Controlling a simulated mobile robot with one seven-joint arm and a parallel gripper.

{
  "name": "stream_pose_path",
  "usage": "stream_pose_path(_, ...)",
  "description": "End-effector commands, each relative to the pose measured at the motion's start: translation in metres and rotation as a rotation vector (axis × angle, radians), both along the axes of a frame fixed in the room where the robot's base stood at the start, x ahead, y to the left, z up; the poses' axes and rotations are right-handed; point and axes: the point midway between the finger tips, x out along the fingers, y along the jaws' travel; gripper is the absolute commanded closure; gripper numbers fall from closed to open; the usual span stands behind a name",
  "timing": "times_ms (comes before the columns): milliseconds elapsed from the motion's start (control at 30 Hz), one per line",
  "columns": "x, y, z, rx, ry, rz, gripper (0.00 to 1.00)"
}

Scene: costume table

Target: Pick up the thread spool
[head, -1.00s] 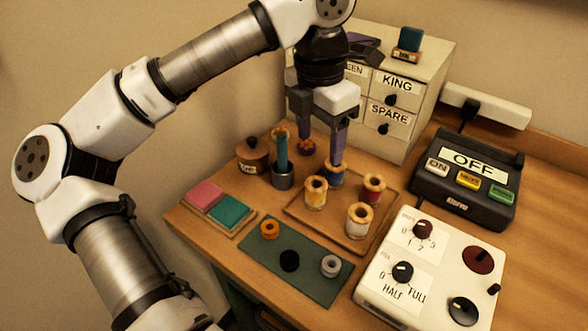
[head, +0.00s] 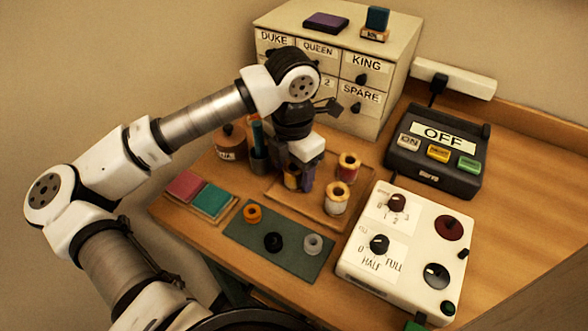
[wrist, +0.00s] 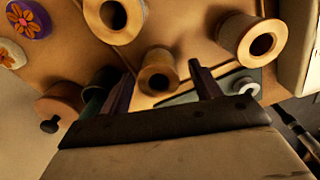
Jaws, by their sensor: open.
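My gripper (head: 297,182) points down over the shallow wooden tray, its fingers low among the thread spools. In the wrist view my gripper (wrist: 160,72) has its fingers apart, with a tan-rimmed spool (wrist: 158,70) showing in the gap between them. In the head view a yellow spool (head: 291,178) is partly hidden by the fingers. I cannot tell whether either finger touches it. The blue spool is hidden in the head view.
A green mat (head: 290,262) with small rings lies in front. Colored pads (head: 198,196), a lidded brown jar (head: 230,140) and a dark cup (head: 259,160) are to the left. A drawer cabinet (head: 383,70) stands behind; a control box (head: 400,255) and switch box (head: 437,150) are right.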

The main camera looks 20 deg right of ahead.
Motion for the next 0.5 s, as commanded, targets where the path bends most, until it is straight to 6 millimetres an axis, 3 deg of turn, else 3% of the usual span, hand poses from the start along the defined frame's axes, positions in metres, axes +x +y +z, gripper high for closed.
stream_pose_path(133,0.000,0.000,-0.014,-0.001,0.001,0.002,0.37)
stream_pose_path(367,0.001,0.001,-0.017,-0.001,-0.001,0.002,0.37)
stream_pose_path(500,0.001,0.001,-0.017,-0.001,-0.001,0.002,0.52)
